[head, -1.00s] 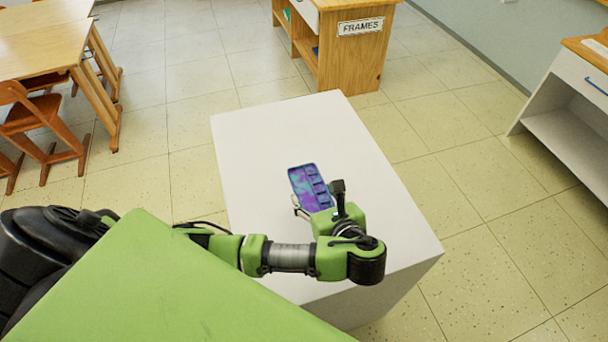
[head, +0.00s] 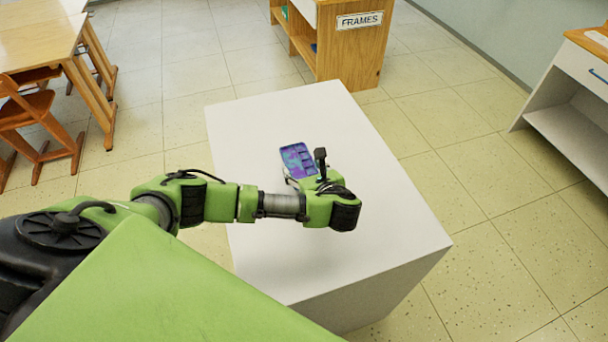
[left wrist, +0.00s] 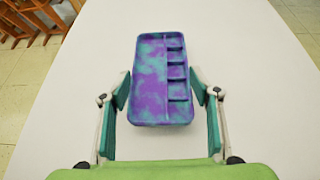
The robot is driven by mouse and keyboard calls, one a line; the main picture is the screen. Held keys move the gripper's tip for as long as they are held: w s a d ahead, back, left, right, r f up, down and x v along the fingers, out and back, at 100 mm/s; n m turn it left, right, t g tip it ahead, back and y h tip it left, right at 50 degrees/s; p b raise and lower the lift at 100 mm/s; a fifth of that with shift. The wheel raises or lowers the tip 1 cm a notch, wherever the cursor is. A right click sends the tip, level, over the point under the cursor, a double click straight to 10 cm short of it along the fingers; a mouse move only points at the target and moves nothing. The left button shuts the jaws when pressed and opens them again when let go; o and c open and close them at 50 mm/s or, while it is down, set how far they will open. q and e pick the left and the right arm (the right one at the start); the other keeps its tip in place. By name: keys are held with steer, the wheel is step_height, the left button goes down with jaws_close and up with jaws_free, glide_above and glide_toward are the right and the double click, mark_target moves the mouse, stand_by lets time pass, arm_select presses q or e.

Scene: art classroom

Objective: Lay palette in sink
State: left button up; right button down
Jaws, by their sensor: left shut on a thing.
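The palette (head: 299,157) is a flat, rounded rectangular tray in mottled purple and turquoise. A row of small wells runs along its right side, as the left wrist view shows (left wrist: 150,75). My left gripper (head: 304,178) is shut on the palette's near end, with one finger at each side. The palette is over the white block-shaped table (head: 350,240); I cannot tell how far above its top it is. No sink shows in either view. My right gripper is not in view.
A wooden cabinet marked FRAMES (head: 350,55) stands beyond the table. A white shelf unit (head: 565,125) is at the right. Wooden desks (head: 35,45) and a chair (head: 32,115) are at the left. The tiled floor right of the table is clear.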

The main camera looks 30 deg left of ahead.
arm_select(q)
step_height(320, 180, down, 2)
steer(key=shift+f, duration=0.15)
steer(key=o, duration=1.1)
steer(key=shift+s+d, duration=0.1)
steer(key=shift+d, duration=0.05)
